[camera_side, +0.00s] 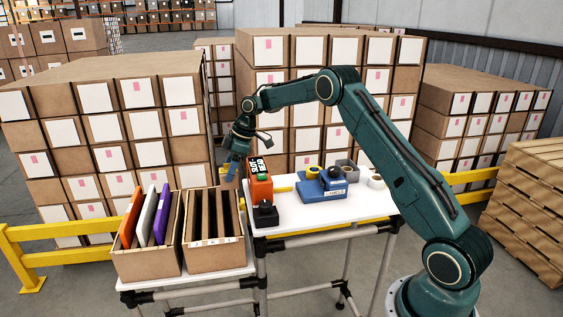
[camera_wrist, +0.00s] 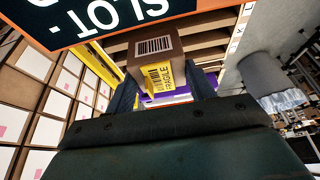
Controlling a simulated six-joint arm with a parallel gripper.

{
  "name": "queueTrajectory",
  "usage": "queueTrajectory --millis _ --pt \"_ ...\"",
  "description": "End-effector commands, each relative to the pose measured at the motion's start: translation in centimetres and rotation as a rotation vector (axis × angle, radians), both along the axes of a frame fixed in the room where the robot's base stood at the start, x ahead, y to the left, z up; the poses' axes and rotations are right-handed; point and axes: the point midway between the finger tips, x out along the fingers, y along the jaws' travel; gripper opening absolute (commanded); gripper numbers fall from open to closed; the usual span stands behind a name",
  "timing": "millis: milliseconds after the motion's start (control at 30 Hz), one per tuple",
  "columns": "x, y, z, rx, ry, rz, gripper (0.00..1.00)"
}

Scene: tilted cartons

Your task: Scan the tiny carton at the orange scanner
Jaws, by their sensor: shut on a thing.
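The tiny carton (camera_wrist: 153,48) is brown, with a white barcode label and a yellow FRAGILE label facing the wrist camera. My gripper (camera_wrist: 163,90) is shut on it, one finger at each side. The scanner has a dark screen with white letters and a green patch. In the wrist view the screen (camera_wrist: 95,22) shows large at the upper left, reading SLOT upside down, with an orange edge.
A slotted cardboard box (camera_side: 215,262) stands below my gripper; beside it a box (camera_side: 147,266) holds orange, grey and purple flat items.

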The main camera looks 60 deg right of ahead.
Motion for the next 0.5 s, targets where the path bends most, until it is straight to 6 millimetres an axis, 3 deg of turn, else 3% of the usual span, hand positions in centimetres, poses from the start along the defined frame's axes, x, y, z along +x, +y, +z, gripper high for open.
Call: queueTrajectory --millis 500 --pt "-0.01 0.01 -0.52 -0.001 -0.001 0.001 0.34"
